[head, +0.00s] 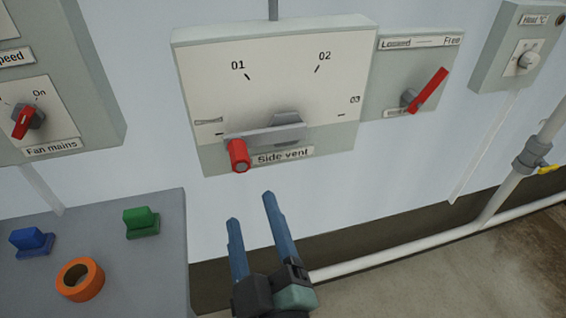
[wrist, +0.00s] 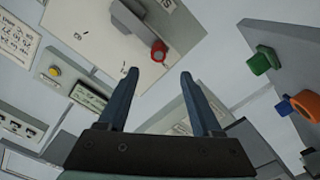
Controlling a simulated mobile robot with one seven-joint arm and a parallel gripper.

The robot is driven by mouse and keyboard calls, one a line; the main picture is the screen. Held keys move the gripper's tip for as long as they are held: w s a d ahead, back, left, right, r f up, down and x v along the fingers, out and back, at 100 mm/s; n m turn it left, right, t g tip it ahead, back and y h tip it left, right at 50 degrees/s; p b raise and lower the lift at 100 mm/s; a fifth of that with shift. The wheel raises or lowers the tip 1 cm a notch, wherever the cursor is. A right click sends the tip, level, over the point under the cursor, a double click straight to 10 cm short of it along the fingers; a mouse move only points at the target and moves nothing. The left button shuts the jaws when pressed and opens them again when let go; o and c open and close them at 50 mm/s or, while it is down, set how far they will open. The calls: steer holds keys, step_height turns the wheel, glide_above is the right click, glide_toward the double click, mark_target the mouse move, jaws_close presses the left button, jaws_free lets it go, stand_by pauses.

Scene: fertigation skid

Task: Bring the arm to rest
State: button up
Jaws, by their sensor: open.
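My gripper (head: 252,208) is in the lower middle of the head view, with its two blue fingers apart and nothing between them. In the wrist view my gripper (wrist: 158,75) points toward the panels, also empty. Above it in the head view is the side vent box (head: 220,75), whose lever has a red knob (head: 238,156) at its left end, beside the "Side vent" label. The red knob also shows in the wrist view (wrist: 158,51), above the fingertips. The fingers are apart from the knob.
Left is the fan mains switch (head: 26,119); right are a red-handled switch (head: 428,90) and a heat dial (head: 526,59). A grey bench (head: 110,285) at lower left holds a blue block (head: 32,241), a green block (head: 141,221) and an orange ring (head: 80,279). A white pipe (head: 400,244) runs low along the wall.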

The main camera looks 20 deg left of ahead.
steer(key=w+d+r+m+t+h, duration=0.2)
steer(key=w+d+r+m+t, duration=0.15)
steer(key=r, duration=0.75)
steer(key=w+d+r+m+t+h, duration=0.25)
steer(key=d+r+m+t, duration=0.2)
steer(key=r, duration=0.75)
steer(key=s+d+r+m+t+h, duration=0.2)
steer(key=s+r+m+h, duration=0.1)
steer(key=r, duration=0.4)
steer(key=s+d+r+m+t+h, duration=0.2)
steer(key=d+r+m+t+h, duration=0.1)
steer(key=r, duration=0.3)
step_height(320, 180, up, 19)
steer(key=p, duration=1.9)
steer(key=shift+w+a+g, duration=0.2)
steer(key=shift+g, duration=0.1)
steer(key=shift+y, duration=0.25)
